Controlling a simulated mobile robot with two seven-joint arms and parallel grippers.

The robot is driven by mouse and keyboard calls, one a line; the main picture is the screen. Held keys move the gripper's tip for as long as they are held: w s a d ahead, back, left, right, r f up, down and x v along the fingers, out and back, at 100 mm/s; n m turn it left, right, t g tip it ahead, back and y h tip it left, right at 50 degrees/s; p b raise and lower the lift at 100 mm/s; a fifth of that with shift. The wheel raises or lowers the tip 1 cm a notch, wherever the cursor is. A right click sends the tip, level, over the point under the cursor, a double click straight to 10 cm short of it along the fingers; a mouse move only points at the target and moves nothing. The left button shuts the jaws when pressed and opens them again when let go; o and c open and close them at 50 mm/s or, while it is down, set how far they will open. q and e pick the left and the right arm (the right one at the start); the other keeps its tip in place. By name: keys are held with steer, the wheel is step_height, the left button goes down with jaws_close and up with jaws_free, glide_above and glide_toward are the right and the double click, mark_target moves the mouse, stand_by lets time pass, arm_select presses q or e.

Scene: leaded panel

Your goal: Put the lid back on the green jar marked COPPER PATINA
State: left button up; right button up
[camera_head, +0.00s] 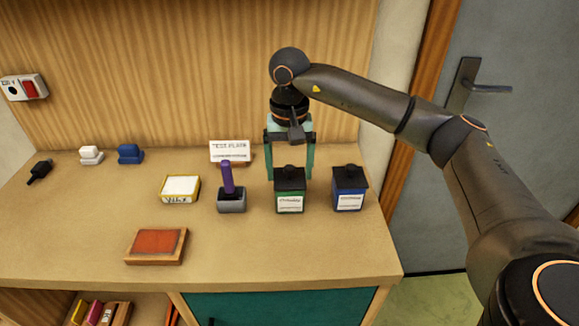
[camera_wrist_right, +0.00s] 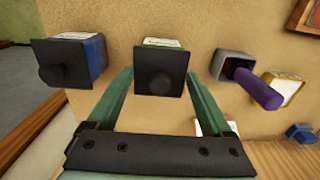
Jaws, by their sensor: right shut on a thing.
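The green jar (camera_head: 290,201) with a white label stands near the right end of the worktop. A black square lid (camera_head: 290,181) with a knob is on top of it; I cannot tell if it is fully seated. In the right wrist view the lid (camera_wrist_right: 158,75) hides most of the green jar (camera_wrist_right: 162,43). My right gripper (camera_head: 290,177) points down from above and is shut on the lid, one green finger at each side. The label is too small to read. My left gripper is not in view.
A blue jar (camera_head: 349,190) with a black lid stands close on the right. A grey holder (camera_head: 231,203) with a purple-handled tool (camera_head: 227,177) stands close on the left. A white sign (camera_head: 230,151) is behind. A red pad (camera_head: 156,245) lies at the front; the worktop's front right is clear.

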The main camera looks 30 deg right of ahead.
steer(key=o, duration=1.1)
steer(key=shift+r, duration=0.15)
steer(key=shift+r+p, duration=2.7)
steer(key=shift+r, duration=0.7)
jaws_close()
